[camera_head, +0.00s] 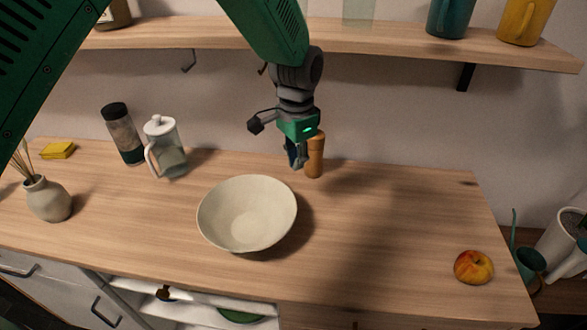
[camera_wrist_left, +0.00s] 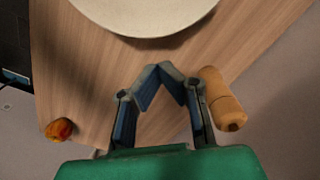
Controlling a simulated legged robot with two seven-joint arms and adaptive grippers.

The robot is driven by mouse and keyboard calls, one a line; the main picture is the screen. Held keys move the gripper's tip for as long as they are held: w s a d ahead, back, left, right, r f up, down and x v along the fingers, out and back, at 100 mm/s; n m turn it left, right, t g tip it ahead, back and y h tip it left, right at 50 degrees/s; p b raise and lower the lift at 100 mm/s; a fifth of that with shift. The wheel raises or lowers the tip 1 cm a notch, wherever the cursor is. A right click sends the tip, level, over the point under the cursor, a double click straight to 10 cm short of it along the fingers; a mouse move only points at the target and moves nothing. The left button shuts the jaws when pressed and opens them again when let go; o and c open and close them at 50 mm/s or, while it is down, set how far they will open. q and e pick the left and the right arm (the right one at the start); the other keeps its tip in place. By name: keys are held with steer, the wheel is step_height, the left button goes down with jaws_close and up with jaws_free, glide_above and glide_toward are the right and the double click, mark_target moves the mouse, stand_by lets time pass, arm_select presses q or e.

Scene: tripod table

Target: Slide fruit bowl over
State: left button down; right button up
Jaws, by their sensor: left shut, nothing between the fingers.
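The fruit bowl (camera_head: 247,213) is a wide, cream, empty bowl standing upright on the wooden counter (camera_head: 380,225), left of the middle in the head view. Its rim also shows at the top of the left wrist view (camera_wrist_left: 145,22). My left gripper (camera_head: 296,162) points down behind the bowl's far right side, beside a wooden mill (camera_head: 315,157). In the left wrist view its fingertips (camera_wrist_left: 159,70) meet with nothing between them, and a gap shows between them and the bowl. My right gripper is not in either view.
A red-yellow apple (camera_head: 473,267) lies near the counter's right end. A glass jug (camera_head: 167,152), a dark-lidded jar (camera_head: 122,135), a yellow sponge (camera_head: 58,150) and a vase (camera_head: 48,200) stand left. A shelf (camera_head: 380,40) runs above. Counter right of the bowl is clear.

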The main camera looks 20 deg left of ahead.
mark_target(282, 197)
arm_select(q)
steer(key=f, duration=0.2)
steer(key=a+f, duration=0.1)
steer(key=f, duration=0.3)
steer(key=shift+a+f, duration=0.35)
steer(key=shift+s+d+f, duration=0.1)
steer(key=shift+d+f, duration=0.2)
steer(key=shift+f, duration=0.55)
steer(key=shift+d+f, duration=0.15)
steer(key=shift+d, duration=0.3)
steer(key=shift+a, duration=0.25)
steer(key=shift+s+a+p, duration=0.9)
steer(key=shift+s+a, duration=0.15)
steer(key=shift+a, duration=0.1)
steer(key=shift+s+a, duration=0.1)
steer(key=shift+s, duration=0.1)
steer(key=shift+d, duration=0.4)
steer(key=shift+a+r+p, duration=0.1)
steer(key=shift+r+p, duration=0.6)
steer(key=shift+r, duration=0.1)
step_height(282, 197, up, 8)
steer(key=p, duration=0.7)
steer(key=shift+r, duration=0.15)
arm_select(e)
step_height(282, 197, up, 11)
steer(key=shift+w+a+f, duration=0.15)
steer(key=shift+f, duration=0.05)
